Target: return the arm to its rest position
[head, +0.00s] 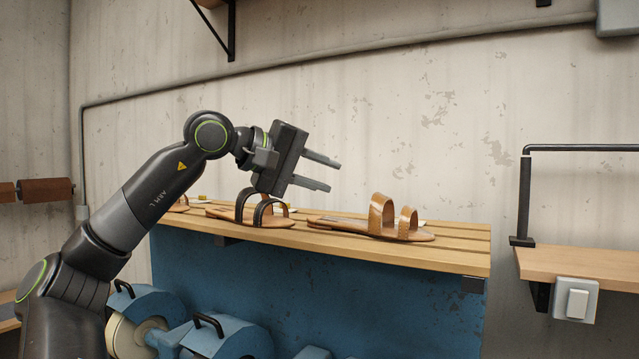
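My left gripper (325,174) is in the head view, at the end of the arm that comes in from the left. Its two fingers point right and stand apart, with nothing between them. It hangs in the air above the slatted wooden shelf (455,255). A tan sandal (378,224) with two straps lies on the shelf, below and right of the fingers. A sandal with dark straps (252,215) lies on the shelf below the gripper body. Neither sandal is held by the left gripper. My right gripper is not in view.
Part of another sandal (180,205) shows at the shelf's left, partly hidden by my arm. Blue machines (228,338) stand below, in front of a blue panel (400,300). A wooden ledge (580,264) with a black rail (525,195) is at right. The air right of the gripper is clear.

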